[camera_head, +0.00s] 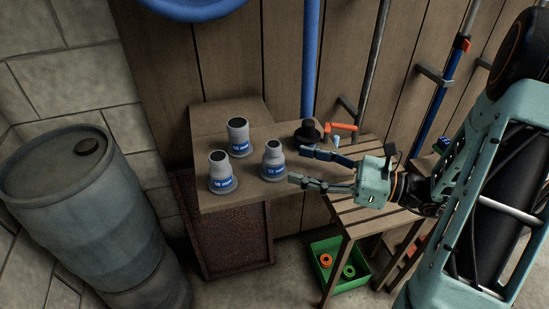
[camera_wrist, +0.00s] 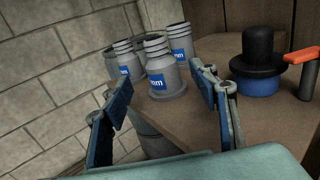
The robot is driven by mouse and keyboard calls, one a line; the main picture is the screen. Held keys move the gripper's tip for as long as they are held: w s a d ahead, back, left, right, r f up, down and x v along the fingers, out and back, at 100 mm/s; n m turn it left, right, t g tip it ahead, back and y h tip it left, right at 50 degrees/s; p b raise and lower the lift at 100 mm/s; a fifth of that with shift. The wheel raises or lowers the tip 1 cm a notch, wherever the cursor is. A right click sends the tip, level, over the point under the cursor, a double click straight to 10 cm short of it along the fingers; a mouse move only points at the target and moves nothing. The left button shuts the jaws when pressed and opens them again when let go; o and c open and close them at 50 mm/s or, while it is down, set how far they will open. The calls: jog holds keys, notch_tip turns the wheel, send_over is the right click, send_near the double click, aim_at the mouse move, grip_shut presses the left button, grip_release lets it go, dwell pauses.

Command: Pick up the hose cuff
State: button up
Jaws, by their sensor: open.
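Three similar grey hose cuffs with ribbed necks, wide bases and blue labels stand upright on the wooden bench. One is at the back (camera_head: 238,137), one at the front left (camera_head: 221,172) and one at the right (camera_head: 273,160). My gripper (camera_head: 297,165) is open and empty just right of the right cuff, its fingers pointing left toward it. In the wrist view, the nearest cuff (camera_wrist: 158,68) shows beyond and between my open fingers (camera_wrist: 157,84), apart from them. The other two stand behind it, one partly hidden. The label writing is only partly readable.
A blue-grey barrel (camera_head: 85,205) stands at the left. A green crate (camera_head: 340,282) holding rings is on the floor below.

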aim_at(282, 159)
jog(key=x, duration=0.5)
jog(key=shift+w+a+f, duration=0.2)
jog(key=shift+a, duration=0.15)
jog(key=c, duration=1.3)
